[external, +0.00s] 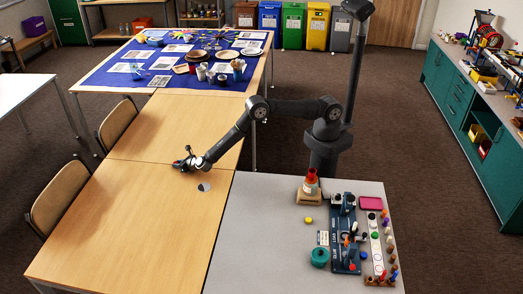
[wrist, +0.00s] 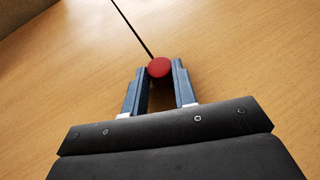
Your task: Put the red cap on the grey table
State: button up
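The red cap (wrist: 160,68) is a small round piece at the tips of my gripper (wrist: 160,72) in the wrist view. One finger lies against each side of it, and the gripper looks shut on it. In the external view my gripper (external: 190,161) is low over the wooden table, near the seam between two tabletops. The cap is too small to make out there. The grey table (external: 255,225) is at the front right, beside the wooden table. Its left part is bare. Whether the cap touches the wood cannot be told.
On the grey table's right side are a cone on a wooden base (external: 310,192), a yellow disc (external: 308,221), a teal ring (external: 320,257), a blue rack (external: 343,235), a pink tray (external: 371,203) and a peg board (external: 379,252). The wooden table (external: 130,225) is mostly clear.

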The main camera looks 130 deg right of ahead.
jog(key=shift+c, duration=0.7)
grip_shut()
